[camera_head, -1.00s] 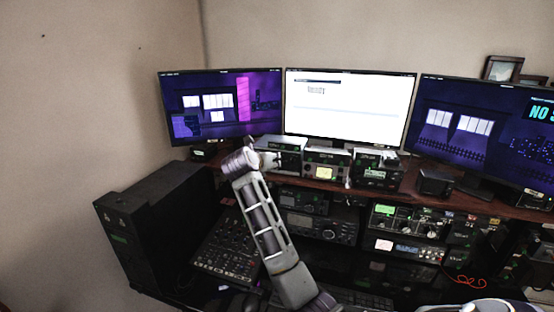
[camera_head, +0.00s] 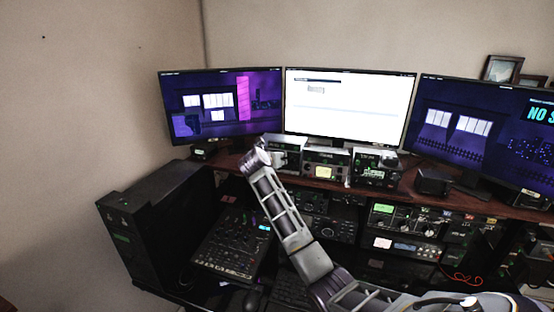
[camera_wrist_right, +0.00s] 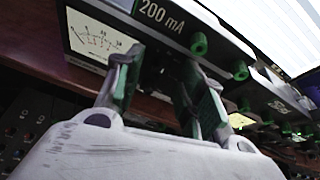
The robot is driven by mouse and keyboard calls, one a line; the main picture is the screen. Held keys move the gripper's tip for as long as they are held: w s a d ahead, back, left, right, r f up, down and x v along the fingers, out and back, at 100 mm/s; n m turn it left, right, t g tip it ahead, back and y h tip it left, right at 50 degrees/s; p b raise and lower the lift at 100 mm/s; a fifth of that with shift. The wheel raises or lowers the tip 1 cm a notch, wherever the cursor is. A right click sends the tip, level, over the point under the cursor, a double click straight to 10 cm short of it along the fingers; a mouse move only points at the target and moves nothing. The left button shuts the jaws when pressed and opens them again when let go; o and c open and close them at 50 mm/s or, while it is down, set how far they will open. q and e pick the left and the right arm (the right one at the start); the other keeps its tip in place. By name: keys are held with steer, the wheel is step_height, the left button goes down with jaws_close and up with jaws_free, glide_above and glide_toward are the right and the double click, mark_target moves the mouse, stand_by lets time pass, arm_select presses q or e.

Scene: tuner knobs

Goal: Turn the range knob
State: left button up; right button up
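The tuner box (camera_head: 287,146), leftmost of the small devices on the desk shelf, has a pale top. In the right wrist view, a dark front panel shows a white needle meter (camera_wrist_right: 100,38), a "200 mA" label and green knobs, one beside the label (camera_wrist_right: 199,44) and another further right (camera_wrist_right: 240,70). I cannot tell for sure which is the range knob. My right gripper (camera_wrist_right: 163,85) is open, its two fingers apart below the label, with nothing seen between them. In the head view, its wrist is at the box's left end and the fingers are hard to make out. My left gripper is out of view.
Two more small devices (camera_head: 326,164) (camera_head: 376,168) stand right of the tuner on the wooden shelf. Monitors (camera_head: 350,105) rise behind. Radios (camera_head: 408,218) fill the space below, with a mixer (camera_head: 232,245) at the lower left.

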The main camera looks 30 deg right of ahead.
steer(key=shift+c, duration=0.3)
jaws_close()
steer(key=shift+w+a+n+g+h+p, duration=0.15)
steer(key=shift+n+g+h+p, duration=0.5)
steer(key=shift+n, duration=0.45)
steer(key=shift+w+a+f+n+g+h+p, duration=0.1)
steer(key=shift+n+g+h+p, duration=0.25)
steer(key=shift+n, duration=0.45)
steer(key=shift+w+f+n+g+h+p, duration=0.1)
steer(key=shift+n+g+h+p, duration=0.25)
steer(key=shift+n, duration=0.45)
steer(key=shift+h, duration=0.25)
